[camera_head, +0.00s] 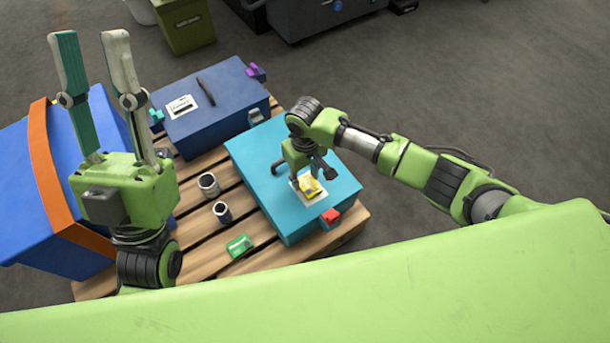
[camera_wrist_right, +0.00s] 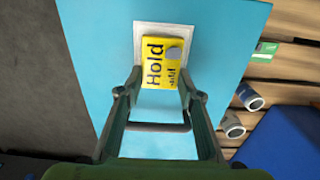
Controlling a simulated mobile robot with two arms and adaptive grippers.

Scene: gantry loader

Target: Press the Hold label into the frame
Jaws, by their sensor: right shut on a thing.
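The yellow Hold label (camera_head: 308,185) is over the white frame (camera_head: 296,197) on top of the turquoise case (camera_head: 258,160). My left gripper (camera_head: 90,38) is raised, open and empty, away from the case.
A dark blue case (camera_head: 225,100) with a white label stands behind on the wooden pallet (camera_head: 190,192). A blue bin with an orange band (camera_head: 55,180) is at the left.

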